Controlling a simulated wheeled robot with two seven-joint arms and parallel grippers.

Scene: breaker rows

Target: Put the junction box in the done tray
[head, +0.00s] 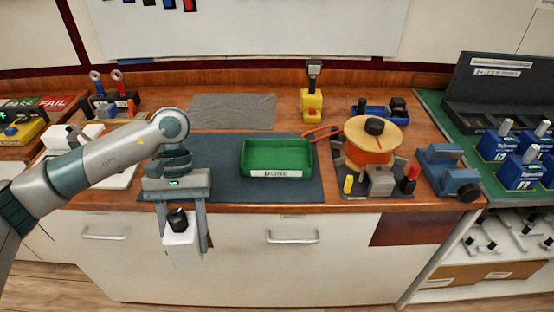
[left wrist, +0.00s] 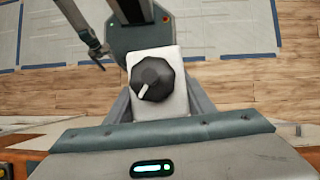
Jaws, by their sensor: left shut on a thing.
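The junction box is a white box with a black knob on its face. In the head view the junction box (head: 182,246) hangs between the fingers of my left gripper (head: 184,240), in front of the bench edge and drawers. In the left wrist view the junction box (left wrist: 172,112) sits between the fingers, its knob towards the camera. My left gripper is shut on it. The green done tray (head: 277,158), labelled DONE, stands on the dark mat to the right of the gripper. It looks empty. My right gripper is not in view.
The dark mat (head: 230,185) around the tray has bare room. An orange cable spool (head: 375,145) on a stand is right of the tray, with a blue vise (head: 450,172) beyond it. A yellow tool (head: 312,100) stands behind the tray. A grey cloth (head: 232,111) lies at the back.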

